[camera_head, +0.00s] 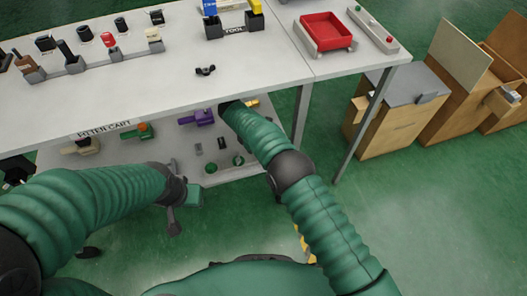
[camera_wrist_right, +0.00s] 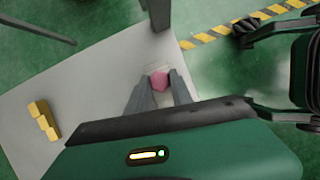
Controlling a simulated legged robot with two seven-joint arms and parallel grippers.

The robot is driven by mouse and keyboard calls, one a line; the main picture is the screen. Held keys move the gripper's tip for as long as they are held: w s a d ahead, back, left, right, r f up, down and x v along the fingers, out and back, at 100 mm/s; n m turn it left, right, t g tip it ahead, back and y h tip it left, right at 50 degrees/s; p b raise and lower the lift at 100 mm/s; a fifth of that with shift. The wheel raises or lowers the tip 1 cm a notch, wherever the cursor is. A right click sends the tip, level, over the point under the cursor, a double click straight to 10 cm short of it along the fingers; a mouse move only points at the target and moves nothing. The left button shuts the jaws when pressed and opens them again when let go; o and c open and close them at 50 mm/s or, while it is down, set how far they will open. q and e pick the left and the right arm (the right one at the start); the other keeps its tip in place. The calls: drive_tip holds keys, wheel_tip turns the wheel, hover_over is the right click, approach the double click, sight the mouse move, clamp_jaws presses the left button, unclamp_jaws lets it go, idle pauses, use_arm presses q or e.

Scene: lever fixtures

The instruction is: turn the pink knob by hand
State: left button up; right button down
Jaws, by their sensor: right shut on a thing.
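The pink knob (camera_wrist_right: 158,82) shows in the right wrist view, between the tips of my right gripper (camera_wrist_right: 160,88). The two fingers are shut on it from either side. The knob is at a pale grey surface, and its lower part is hidden. In the head view my right arm reaches down past the table's front edge to the lower shelf; the right gripper and the knob are hidden there. My left gripper (camera_head: 174,218) hangs low in front of the shelf in the head view. Its fingers are too unclear to tell open from shut.
The white tabletop (camera_head: 150,90) carries several small fixtures and a red tray (camera_head: 325,32). The lower shelf (camera_head: 130,158) holds a purple piece (camera_head: 203,116) and other parts. A yellow piece (camera_wrist_right: 43,119) lies left of the knob. Wooden boxes (camera_head: 395,115) stand on the right.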

drive_tip(key=shift+a, duration=0.1)
idle(0.3)
drive_tip(key=c, duration=1.1)
unclamp_jaws()
